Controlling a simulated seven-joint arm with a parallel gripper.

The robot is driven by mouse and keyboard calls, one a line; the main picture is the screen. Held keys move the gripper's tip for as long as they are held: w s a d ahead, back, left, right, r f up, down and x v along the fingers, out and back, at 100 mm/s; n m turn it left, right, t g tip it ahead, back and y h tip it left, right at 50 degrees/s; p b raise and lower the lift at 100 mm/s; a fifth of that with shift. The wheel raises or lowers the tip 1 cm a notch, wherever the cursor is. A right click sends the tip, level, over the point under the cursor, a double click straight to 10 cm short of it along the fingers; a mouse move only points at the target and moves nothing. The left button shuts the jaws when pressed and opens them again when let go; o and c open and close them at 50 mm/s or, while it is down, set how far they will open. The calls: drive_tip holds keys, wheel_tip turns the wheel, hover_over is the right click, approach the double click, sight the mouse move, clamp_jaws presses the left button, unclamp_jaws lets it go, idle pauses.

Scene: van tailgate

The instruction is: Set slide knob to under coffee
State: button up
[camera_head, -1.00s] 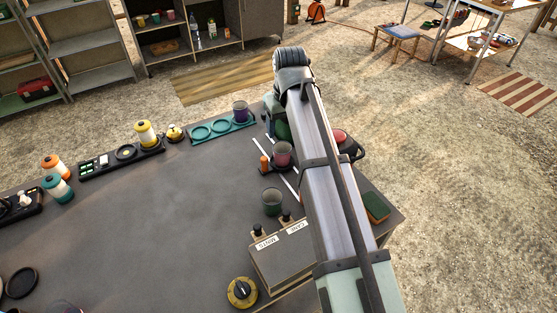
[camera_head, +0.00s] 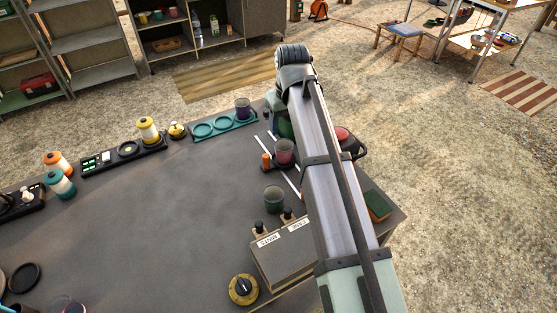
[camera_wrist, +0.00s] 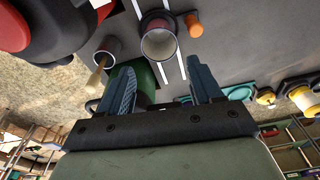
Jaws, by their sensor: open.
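No part is clearly readable as the slide knob or as a coffee label. An upright orange peg (camera_head: 266,160) stands on a dark base beside a dark red cup (camera_head: 284,151), near white strips on the dark table. In the wrist view the orange peg (camera_wrist: 195,25) and the cup (camera_wrist: 160,38) lie beyond my fingertips. A box (camera_head: 285,259) at the table's front carries two white labels, too small to read surely, with two small dark posts behind. My gripper (camera_wrist: 164,78) is open and empty, apart from the peg. My arm mostly hides it in the head view.
A green cylinder (camera_wrist: 143,78) is close by the left finger. A grey-green cup (camera_head: 273,200) stands behind the box, a yellow dial (camera_head: 243,290) left of it. A teal holder (camera_head: 225,127) lies at the back edge. The table's middle is clear.

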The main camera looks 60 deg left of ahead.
sight(266, 156)
drive_tip(key=shift+s+a, duration=0.15)
drive_tip(key=shift+s, duration=0.25)
drive_tip(key=shift+c, duration=0.6)
drive_tip(key=shift+n, duration=0.4)
drive_tip(key=s, duration=0.1)
drive_tip(key=s+a, duration=0.1)
drive_tip(key=s+a+r, duration=0.1)
drive_tip(key=s, duration=0.1)
drive_tip(key=shift+a, duration=0.2)
drive_tip(key=shift+c, duration=0.4)
drive_tip(key=f+m, duration=0.4)
drive_tip(key=m, duration=0.3)
drive_tip(key=d+f+m+h, duration=0.1)
drive_tip(key=f+m, duration=0.4)
drive_tip(key=m, duration=0.2)
drive_tip(key=s+f+m, duration=0.1)
drive_tip(key=f+m, duration=0.3)
drive_tip(key=m, duration=0.4)
drive_tip(key=shift+s+d+f, duration=0.1)
drive_tip(key=shift+d+f, duration=0.1)
drive_tip(key=shift+d, duration=0.05)
drive_tip(key=shift+c, duration=0.3)
clamp_jaws()
